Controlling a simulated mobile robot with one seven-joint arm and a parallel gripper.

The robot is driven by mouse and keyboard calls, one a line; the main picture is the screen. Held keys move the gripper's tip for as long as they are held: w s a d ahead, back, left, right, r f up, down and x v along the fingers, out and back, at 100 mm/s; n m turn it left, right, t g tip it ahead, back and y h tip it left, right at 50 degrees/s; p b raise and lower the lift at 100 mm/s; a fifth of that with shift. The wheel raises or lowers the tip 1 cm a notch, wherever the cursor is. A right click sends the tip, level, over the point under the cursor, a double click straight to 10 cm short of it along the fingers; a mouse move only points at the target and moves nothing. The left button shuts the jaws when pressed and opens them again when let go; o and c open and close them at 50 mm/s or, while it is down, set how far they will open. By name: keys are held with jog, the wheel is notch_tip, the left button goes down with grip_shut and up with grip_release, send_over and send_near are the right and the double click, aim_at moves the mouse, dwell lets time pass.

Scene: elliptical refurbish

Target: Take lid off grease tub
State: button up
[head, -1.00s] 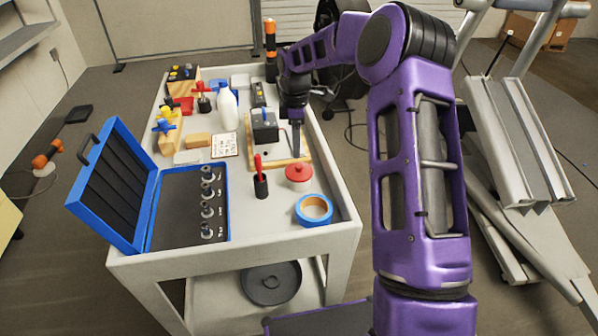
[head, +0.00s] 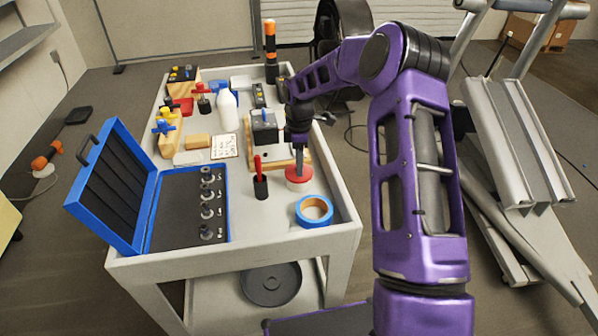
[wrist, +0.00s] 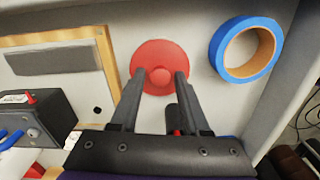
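The grease tub is a pale, short tub (head: 297,186) on the cart top, with a red round lid (head: 305,174) on it. In the wrist view the red lid (wrist: 150,56) shows from above with a small round knob (wrist: 160,76) at its middle. My gripper (head: 299,166) points down at the lid from above. In the wrist view my gripper (wrist: 158,76) is open, its two fingers on either side of the knob. Nothing is held. I cannot tell whether the fingertips touch the lid.
A blue tape roll (head: 314,211) lies just in front of the tub. A black holder with a red-handled tool (head: 260,182) stands to its left. A wooden board with a dark device (head: 264,131) is behind. An open blue case (head: 188,207) fills the front left.

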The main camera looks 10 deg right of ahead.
grip_shut()
